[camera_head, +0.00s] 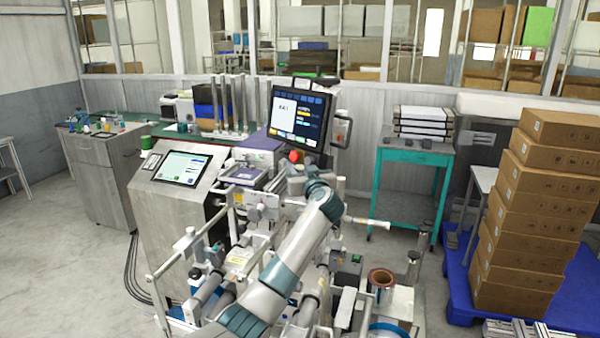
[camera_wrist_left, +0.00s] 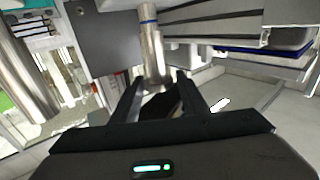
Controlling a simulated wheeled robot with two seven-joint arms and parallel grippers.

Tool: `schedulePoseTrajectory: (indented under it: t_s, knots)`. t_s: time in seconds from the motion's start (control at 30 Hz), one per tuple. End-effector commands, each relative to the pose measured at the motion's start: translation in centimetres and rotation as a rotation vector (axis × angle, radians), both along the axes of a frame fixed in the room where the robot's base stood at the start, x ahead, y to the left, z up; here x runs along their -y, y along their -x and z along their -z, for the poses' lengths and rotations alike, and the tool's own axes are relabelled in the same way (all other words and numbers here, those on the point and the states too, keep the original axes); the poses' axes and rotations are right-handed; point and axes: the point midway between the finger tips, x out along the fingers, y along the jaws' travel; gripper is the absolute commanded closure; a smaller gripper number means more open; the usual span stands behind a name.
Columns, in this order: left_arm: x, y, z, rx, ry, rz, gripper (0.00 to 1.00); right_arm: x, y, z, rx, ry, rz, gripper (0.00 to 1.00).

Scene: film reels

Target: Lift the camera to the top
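My left arm rises from the bottom of the head view, and its wrist bends toward the middle of the machine (camera_head: 160,220). The left gripper is largely hidden there behind the wrist. In the left wrist view the two dark fingers of my left gripper (camera_wrist_left: 160,95) stand apart. A dark piece (camera_wrist_left: 161,104) shows between or just behind them; I cannot tell whether they touch it. A shiny metal post (camera_wrist_left: 151,45) stands beyond the fingertips. I cannot single out the camera with certainty. A grey-purple box (camera_head: 258,152) sits on top of the machine. My right gripper is not in view.
A monitor (camera_head: 299,115) and a tilted touch panel (camera_head: 182,167) are close to the arm. Rods and rollers (camera_head: 205,290) crowd the machine's front. A teal table (camera_head: 412,156) stands behind right. Stacked cartons (camera_head: 535,190) stand on a blue pallet (camera_head: 458,285) at right.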

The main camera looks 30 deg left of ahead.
Motion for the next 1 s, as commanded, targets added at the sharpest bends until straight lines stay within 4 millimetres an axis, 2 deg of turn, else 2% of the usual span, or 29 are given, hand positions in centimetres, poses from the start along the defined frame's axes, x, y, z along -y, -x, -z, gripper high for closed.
schedulePoseTrajectory:
  t_s: [0.33,0.53,0.77,1.0]
  knots:
    - [0.3,0.1,0.6,-0.006,0.005,0.001,0.60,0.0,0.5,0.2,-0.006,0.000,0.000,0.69]
    - [1.2,0.9,0.9,-0.007,0.006,0.002,0.60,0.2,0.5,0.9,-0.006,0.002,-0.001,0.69]
    - [3.6,3.0,1.1,-0.005,0.007,0.003,0.60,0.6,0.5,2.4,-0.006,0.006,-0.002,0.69]
    - [6.9,6.2,1.1,-0.003,0.009,0.003,0.60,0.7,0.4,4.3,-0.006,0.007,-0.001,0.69]
